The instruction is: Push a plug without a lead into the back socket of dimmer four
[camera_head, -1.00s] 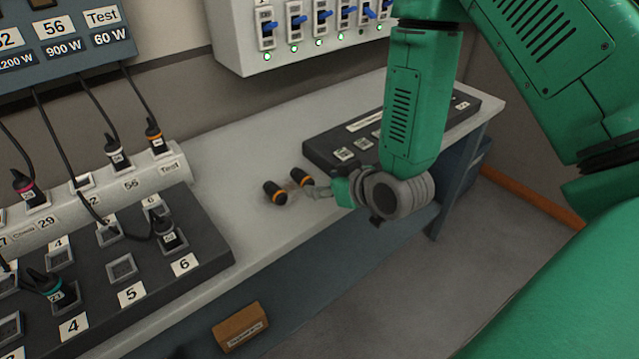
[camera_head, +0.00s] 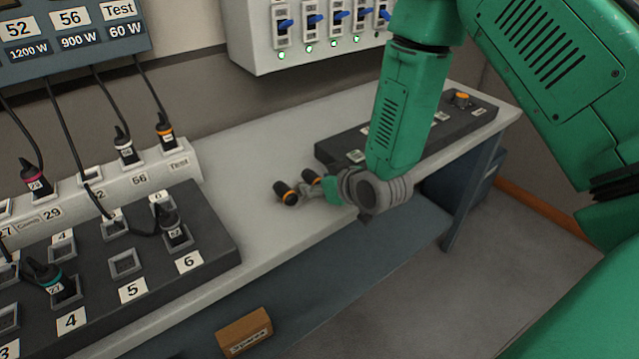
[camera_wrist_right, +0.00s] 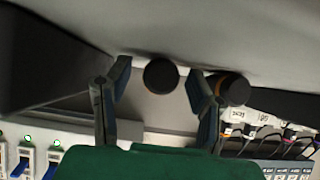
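Two dark plugs with orange bands and no leads lie on the grey bench: one plug (camera_head: 286,193) nearer the front left and one plug (camera_head: 312,178) behind it. My right gripper (camera_head: 318,190) is low beside them. In the right wrist view its fingers (camera_wrist_right: 158,90) are spread; one plug (camera_wrist_right: 160,76) shows in the gap, and another (camera_wrist_right: 230,88) is by the right-hand finger. Neither looks gripped. The black dimmer box (camera_head: 210,245) is at left. Dimmer four's back socket (camera_head: 62,247) looks empty; a teal-ringed plug (camera_head: 62,284) sits in its front socket. My left gripper is not shown.
A pale socket strip (camera_head: 120,188) with leaded plugs stands behind the dimmer box. A dark panel (camera_head: 335,150) with an orange-topped item (camera_head: 462,97) lies at right. A switch box (camera_head: 262,60) is on the wall. Bare bench (camera_head: 250,150) lies between.

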